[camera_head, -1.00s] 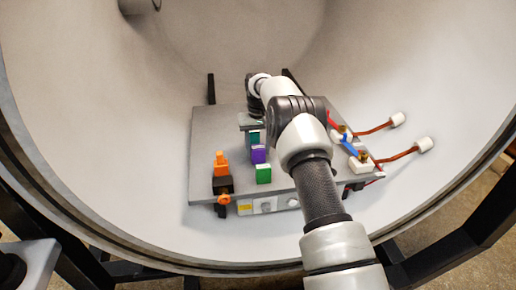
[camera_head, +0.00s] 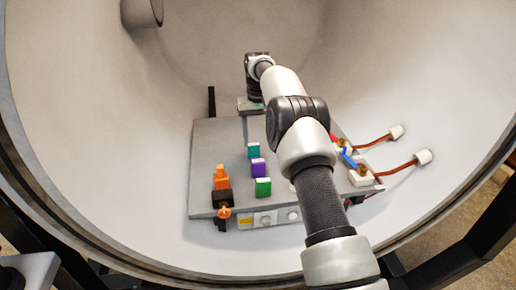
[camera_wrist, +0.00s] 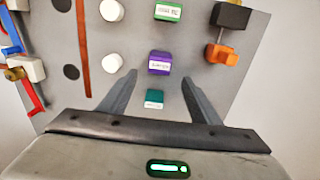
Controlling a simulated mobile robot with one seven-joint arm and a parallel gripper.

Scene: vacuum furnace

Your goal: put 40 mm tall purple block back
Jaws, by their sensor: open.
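The purple block (camera_head: 258,168) stands upright on the grey plate (camera_head: 207,160), in a row between a teal block (camera_head: 254,150) behind it and a green block (camera_head: 263,187) in front. In the wrist view the purple block (camera_wrist: 159,63) shows a pale label, too blurred to read. My gripper (camera_wrist: 158,76) is open and empty. Its fingertips lie either side of the row in that view, with the teal block (camera_wrist: 154,98) framed between the fingers. In the head view my gripper (camera_head: 250,104) is over the plate's far edge, apart from the blocks.
An orange and black part (camera_head: 221,182) stands at the plate's left front. Blue and red parts with brass fittings (camera_head: 362,172) and copper leads are at the right. White round pieces (camera_wrist: 112,11) lie beside the row. The curved chamber wall surrounds the plate.

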